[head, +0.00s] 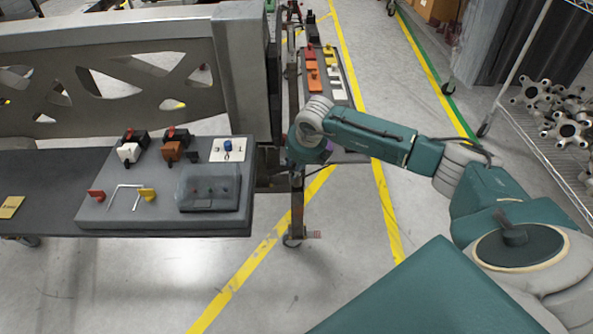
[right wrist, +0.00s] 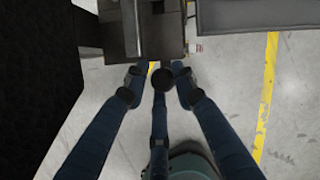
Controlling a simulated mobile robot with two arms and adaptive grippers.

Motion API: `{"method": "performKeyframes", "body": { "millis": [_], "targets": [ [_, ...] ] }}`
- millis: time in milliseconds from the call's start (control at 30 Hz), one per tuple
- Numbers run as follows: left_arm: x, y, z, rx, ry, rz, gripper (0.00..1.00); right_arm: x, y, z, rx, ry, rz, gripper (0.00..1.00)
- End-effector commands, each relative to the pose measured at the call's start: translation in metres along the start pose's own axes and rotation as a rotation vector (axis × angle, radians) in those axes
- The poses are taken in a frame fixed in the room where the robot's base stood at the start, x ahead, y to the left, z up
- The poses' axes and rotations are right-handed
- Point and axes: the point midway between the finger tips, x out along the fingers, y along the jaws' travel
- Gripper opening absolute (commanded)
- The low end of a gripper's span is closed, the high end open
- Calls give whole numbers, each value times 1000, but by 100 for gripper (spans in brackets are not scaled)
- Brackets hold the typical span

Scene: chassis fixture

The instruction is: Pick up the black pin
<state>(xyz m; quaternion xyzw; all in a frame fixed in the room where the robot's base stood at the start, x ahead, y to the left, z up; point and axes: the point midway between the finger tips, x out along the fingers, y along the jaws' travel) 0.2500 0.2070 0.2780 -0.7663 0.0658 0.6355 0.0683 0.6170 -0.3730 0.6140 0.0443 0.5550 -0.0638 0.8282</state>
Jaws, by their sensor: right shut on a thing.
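The black pin (right wrist: 162,78) shows in the right wrist view as a round dark end between the fingers, just in front of a grey metal bracket. My right gripper (right wrist: 157,80) is shut on it, with blue fingers reaching in from both sides. I cannot tell whether the pin still sits in the bracket. In the head view my right arm reaches from the right to the end of the chassis fixture (head: 233,75); its wrist hides the fingers and the pin. My left gripper is not in view.
A grey panel (head: 100,218) with switches, colored handles and a clear cover lies left of my right wrist. A second board (head: 340,88) with red, orange and white blocks stands behind. A wire rack (head: 545,150) holds metal parts at right. Open floor lies below.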

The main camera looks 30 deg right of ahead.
Motion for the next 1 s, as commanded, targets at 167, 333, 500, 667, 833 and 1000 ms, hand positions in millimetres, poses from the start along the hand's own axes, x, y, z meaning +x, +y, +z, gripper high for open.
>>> {"method": "performKeyframes", "body": {
  "millis": [167,333,500,667,833,1000],
  "targets": [
    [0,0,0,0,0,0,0,-4,-5,5,2,-10,-9,0],
    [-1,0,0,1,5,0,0,-16,-6,11,3,-13,-10,0],
    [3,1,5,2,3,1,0,-42,-6,23,4,-18,-10,0],
    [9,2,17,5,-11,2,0,-70,-6,35,4,-18,-9,0],
    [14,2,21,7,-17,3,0,-79,-5,-3,-2,-7,-10,0],
    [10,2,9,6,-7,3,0,-97,-4,-50,-6,-4,-9,0]
  ]
}}
